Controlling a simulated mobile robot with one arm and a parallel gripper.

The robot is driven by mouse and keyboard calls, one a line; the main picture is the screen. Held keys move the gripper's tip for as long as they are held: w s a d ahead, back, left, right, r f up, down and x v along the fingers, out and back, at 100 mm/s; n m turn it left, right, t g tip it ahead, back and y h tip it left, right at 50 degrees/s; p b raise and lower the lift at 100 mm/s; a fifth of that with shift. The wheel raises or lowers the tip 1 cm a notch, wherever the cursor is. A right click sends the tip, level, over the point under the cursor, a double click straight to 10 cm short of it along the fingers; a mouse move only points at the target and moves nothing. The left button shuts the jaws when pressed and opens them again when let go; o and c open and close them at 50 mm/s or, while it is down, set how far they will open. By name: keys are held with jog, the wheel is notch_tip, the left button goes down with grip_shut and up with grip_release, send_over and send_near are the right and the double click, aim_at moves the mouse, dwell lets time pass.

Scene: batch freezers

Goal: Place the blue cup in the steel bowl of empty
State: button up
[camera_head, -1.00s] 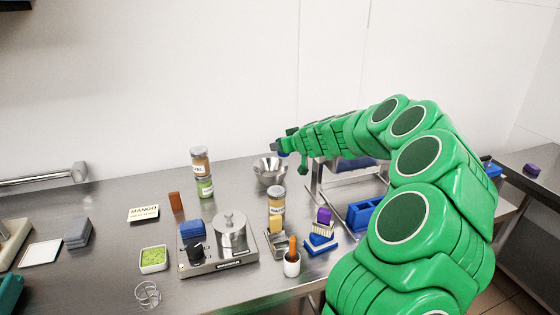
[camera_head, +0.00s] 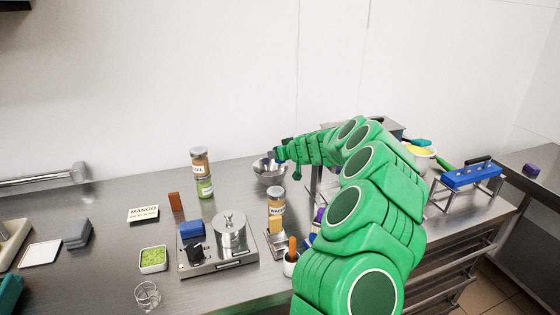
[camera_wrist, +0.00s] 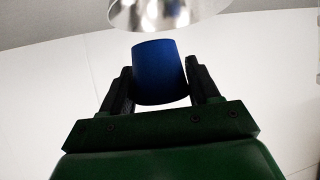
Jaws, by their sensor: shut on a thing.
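The blue cup (camera_wrist: 158,72) is between the two dark fingers of my gripper (camera_wrist: 160,85) in the wrist view, and the gripper is shut on it. The steel bowl (camera_wrist: 165,14) shows at the top of the wrist view, just beyond the cup. In the head view the steel bowl (camera_head: 269,174) stands on the counter, and my gripper (camera_head: 275,156) is at its upper right rim. The cup is small and mostly hidden there, so I cannot tell whether it touches the bowl.
A jar with a yellow filling (camera_head: 276,202) stands in front of the bowl, and stacked jars (camera_head: 200,163) stand to its left. A scale-like steel device (camera_head: 216,262) is nearer. A blue-topped rack (camera_head: 472,175) stands at the right.

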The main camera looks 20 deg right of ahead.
jog(key=shift+w+f, duration=0.2)
jog(key=shift+f, duration=1.4)
jog(key=shift+f, duration=0.55)
jog(key=o, duration=1.1)
jog(key=shift+c, duration=0.2)
jog(key=shift+r, duration=0.15)
jog(key=shift+r, duration=0.4)
jog(key=v, duration=1.2)
jog(key=shift+a+r, duration=0.1)
